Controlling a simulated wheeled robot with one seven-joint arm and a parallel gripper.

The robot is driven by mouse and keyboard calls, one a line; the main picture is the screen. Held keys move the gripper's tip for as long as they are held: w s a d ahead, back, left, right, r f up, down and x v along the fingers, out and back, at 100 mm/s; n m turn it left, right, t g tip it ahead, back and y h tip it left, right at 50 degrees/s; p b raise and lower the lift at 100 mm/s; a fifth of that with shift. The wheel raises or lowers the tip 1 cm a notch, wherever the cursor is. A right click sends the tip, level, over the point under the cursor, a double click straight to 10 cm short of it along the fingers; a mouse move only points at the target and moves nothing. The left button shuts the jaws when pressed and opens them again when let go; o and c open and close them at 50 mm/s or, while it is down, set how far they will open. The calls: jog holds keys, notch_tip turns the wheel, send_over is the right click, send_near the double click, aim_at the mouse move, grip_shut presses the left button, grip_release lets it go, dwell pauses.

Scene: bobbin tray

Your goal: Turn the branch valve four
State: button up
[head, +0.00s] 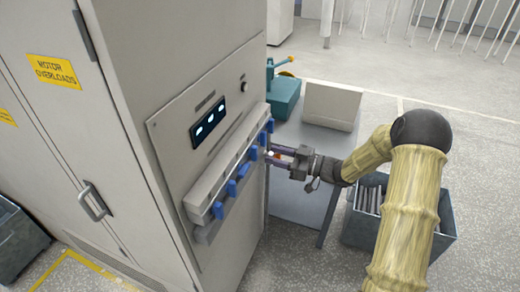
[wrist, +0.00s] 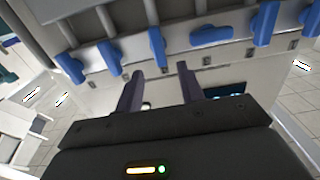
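The branch valves are a row of several blue lever handles on a pale manifold (head: 205,190) along the cabinet's side; the manifold also shows in the wrist view (wrist: 130,20). I cannot read any valve numbers. In the wrist view most handles point along the finger direction, but one (wrist: 211,35), right of centre, lies crosswise. My gripper (head: 270,155) reaches the row from the right. In the wrist view its two dark fingers (wrist: 160,72) are apart with nothing between them. Their tips are just short of a blue handle (wrist: 157,46), which sits in line with the gap. Contact is not visible.
The grey cabinet (head: 190,60) with a display panel (head: 208,120) fills the left. A grey table (head: 300,200) stands beside it, with a teal device (head: 284,97) and beige box (head: 332,105). A dark crate (head: 445,215) stands at right. Open floor lies beyond.

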aim_at(257, 151)
jog(key=x, duration=0.5)
jog(key=shift+w+a+p, duration=0.1)
jog(key=shift+a+p, duration=0.25)
jog(key=shift+p, duration=0.05)
grip_shut()
